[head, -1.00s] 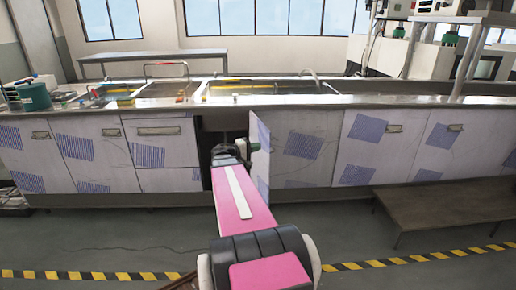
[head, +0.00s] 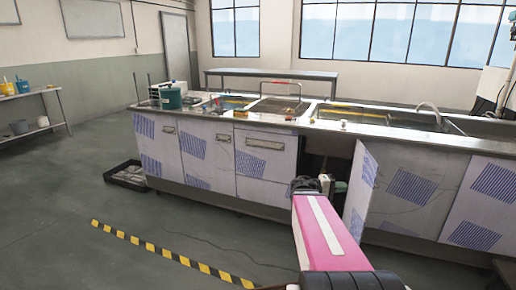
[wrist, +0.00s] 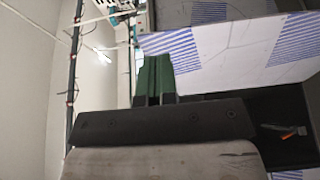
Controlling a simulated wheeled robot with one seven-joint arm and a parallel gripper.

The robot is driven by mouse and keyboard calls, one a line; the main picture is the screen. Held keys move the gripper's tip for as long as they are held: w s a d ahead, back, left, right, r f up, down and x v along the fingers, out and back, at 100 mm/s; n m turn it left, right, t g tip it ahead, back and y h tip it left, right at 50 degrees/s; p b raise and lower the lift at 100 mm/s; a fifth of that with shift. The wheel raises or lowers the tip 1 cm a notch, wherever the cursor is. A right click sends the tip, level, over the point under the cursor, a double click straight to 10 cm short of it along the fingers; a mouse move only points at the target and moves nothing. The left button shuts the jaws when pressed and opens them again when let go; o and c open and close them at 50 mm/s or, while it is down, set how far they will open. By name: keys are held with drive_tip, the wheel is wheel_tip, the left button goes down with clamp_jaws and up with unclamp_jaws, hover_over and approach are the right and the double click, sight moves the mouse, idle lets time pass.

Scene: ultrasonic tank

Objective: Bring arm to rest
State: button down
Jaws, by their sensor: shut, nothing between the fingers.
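My arm shows in the head view as a pink and white link reaching toward the tank counter. My gripper (head: 340,187) is at its far end, partly hidden by the wrist, in front of the dark cabinet opening (head: 326,145) and close to the open door (head: 361,190). In the wrist view my gripper (wrist: 153,76) shows as green fingers held together, with nothing between them. A white panel with blue-striped patches (wrist: 235,50) lies beyond the fingers there. I cannot tell whether the gripper touches the door.
The long counter (head: 380,134) has sunken tanks and a green container (head: 171,99) at its left end. A black tray (head: 130,176) lies on the floor beside it. A shelf (head: 50,93) stands far left. Striped floor tape (head: 175,256) crosses open floor at left.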

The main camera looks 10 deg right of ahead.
drive_tip(key=a+f+n+t+y, duration=0.1)
drive_tip(key=a+f+y, duration=0.8)
drive_tip(key=a+f, duration=0.35)
drive_tip(key=a+f+y, duration=0.3)
drive_tip(key=a+y, duration=0.1)
drive_tip(key=a, duration=0.4)
drive_tip(key=a+f+t+y, duration=0.1)
drive_tip(key=a+f+y, duration=0.2)
drive_tip(key=a, duration=0.6)
drive_tip(key=shift+s+a+f+y, duration=0.25)
drive_tip(key=shift+s+y, duration=0.2)
drive_tip(key=shift+y, duration=0.45)
